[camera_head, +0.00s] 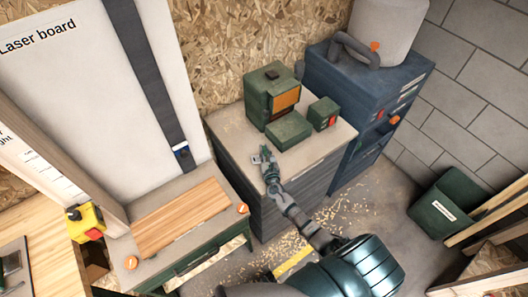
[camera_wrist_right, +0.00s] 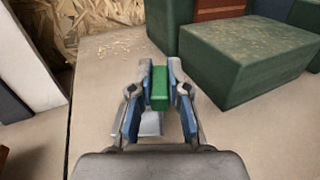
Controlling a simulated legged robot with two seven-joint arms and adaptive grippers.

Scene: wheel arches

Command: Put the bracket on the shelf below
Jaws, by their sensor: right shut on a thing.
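My right gripper (camera_head: 265,158) is over the front left of the grey cabinet top. In the right wrist view the right gripper (camera_wrist_right: 160,88) is shut on a small green piece (camera_wrist_right: 160,90), which looks to be the bracket. A light grey flat part (camera_wrist_right: 151,124) shows just below it, between the fingers; I cannot tell if it is joined to the green piece. In the head view the held piece is too small to make out. No shelf below can be clearly identified. My left gripper is not in view.
The cabinet top (camera_head: 232,128) also bears a green machine with an orange panel (camera_head: 285,101), a green block (camera_head: 288,131) and a small green box (camera_head: 323,113). A low bench with a wooden slab (camera_head: 180,217) stands left. A blue cabinet (camera_head: 330,72) stands right.

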